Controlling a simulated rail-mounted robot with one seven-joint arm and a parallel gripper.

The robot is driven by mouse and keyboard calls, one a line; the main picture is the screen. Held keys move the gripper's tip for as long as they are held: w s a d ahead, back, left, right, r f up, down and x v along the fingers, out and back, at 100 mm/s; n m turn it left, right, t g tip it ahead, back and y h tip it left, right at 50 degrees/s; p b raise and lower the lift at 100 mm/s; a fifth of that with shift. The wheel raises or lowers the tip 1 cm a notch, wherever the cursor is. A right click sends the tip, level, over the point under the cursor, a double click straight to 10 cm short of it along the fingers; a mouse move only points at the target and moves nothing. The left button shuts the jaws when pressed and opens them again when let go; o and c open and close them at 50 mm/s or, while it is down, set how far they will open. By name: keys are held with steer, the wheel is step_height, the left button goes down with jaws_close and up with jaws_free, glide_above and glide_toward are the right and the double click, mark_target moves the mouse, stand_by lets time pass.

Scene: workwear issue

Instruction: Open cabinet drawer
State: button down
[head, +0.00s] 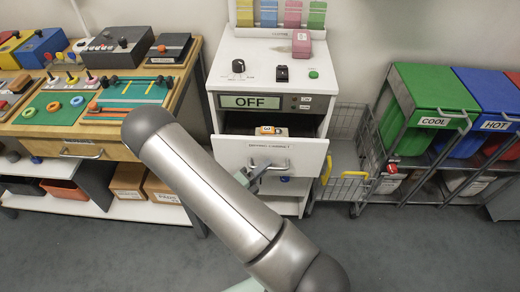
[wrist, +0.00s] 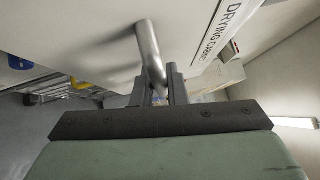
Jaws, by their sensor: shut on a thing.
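The white cabinet drawer (head: 257,155), labelled as drying cabinet, is pulled partly out in the head view, with a box-like item (head: 270,131) inside. Its front also fills the upper part of the wrist view (wrist: 95,30). A metal bar handle (head: 282,164) is on the drawer front, and it shows close up in the wrist view (wrist: 149,52). My gripper (head: 258,170) is at the left part of the handle, and in the wrist view its two fingers (wrist: 160,84) are shut on the bar. My arm covers the area below and left of it.
The cabinet (head: 266,60) has a display reading OFF (head: 250,101), a knob and colored cards above. A wire cart (head: 343,160) stands close on the right. Green COOL (head: 425,100) and blue HOT (head: 490,105) bins are further right. A wooden bench (head: 100,145) with boards stands left. Carpet in front is clear.

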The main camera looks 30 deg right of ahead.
steer(key=s+a+p, duration=0.1)
steer(key=s+a, duration=0.4)
steer(key=s, duration=0.4)
steer(key=shift+s, duration=0.1)
steer(key=c, duration=1.7)
jaws_free()
steer(key=shift+c, duration=0.2)
steer(key=shift+a, duration=0.1)
steer(key=b+v, duration=0.1)
steer(key=v, duration=1.6)
steer(key=shift+a+b, duration=0.15)
steer(key=shift+b, duration=0.15)
steer(key=shift+s, duration=0.1)
